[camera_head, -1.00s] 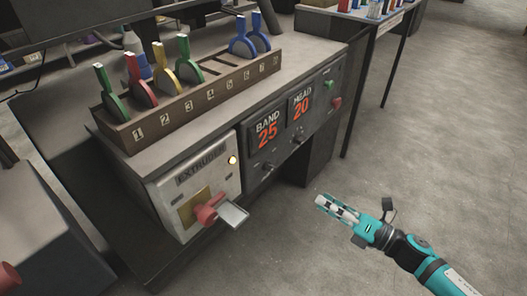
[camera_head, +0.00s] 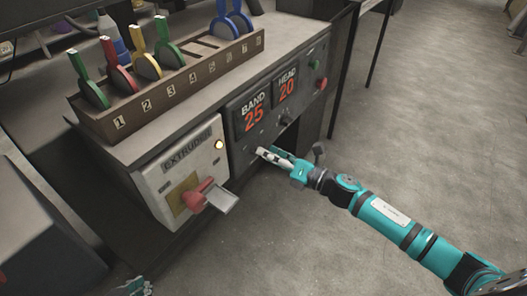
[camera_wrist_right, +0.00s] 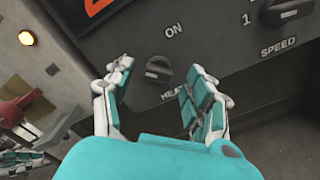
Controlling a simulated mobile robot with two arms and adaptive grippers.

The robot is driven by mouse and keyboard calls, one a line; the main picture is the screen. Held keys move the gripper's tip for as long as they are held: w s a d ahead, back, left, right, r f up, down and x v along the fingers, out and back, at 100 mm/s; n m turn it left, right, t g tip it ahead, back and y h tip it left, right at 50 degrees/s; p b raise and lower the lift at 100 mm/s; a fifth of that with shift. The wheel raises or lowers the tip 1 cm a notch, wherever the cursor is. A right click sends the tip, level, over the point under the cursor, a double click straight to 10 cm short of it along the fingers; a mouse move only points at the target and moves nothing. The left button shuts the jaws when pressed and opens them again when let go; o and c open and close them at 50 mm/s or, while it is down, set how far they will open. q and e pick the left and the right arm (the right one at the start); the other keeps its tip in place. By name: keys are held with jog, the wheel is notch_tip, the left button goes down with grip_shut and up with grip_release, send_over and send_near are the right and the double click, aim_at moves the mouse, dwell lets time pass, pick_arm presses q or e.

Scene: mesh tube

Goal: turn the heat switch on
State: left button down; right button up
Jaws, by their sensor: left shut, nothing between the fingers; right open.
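The heat switch (camera_wrist_right: 158,70) is a dark round knob on the grey panel in the right wrist view. ON is printed above it, and the partly covered heat label is below it. Its ridge lies roughly sideways, not toward ON. My right gripper (camera_wrist_right: 160,68) is open, with one finger on each side of the knob; contact cannot be told. In the head view my right gripper (camera_head: 268,153) is at the panel below the BAND display and covers the switch. My left gripper (camera_head: 135,288) is shut and empty at the bottom edge, mostly cut off.
The speed knob (camera_head: 286,118) is right of the switch on the panel. The white extruder box (camera_head: 182,160) with a red handle (camera_head: 197,195) juts out to the left. A rack (camera_head: 165,88) of coloured tools stands on top. Floor to the right is clear.

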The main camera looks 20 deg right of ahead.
pick_arm(q)
jog(key=shift+w+d+r, duration=0.15)
jog(key=shift+w+r, duration=0.05)
jog(key=shift+w, duration=0.1)
pick_arm(e)
jog(key=shift+x, duration=1.2)
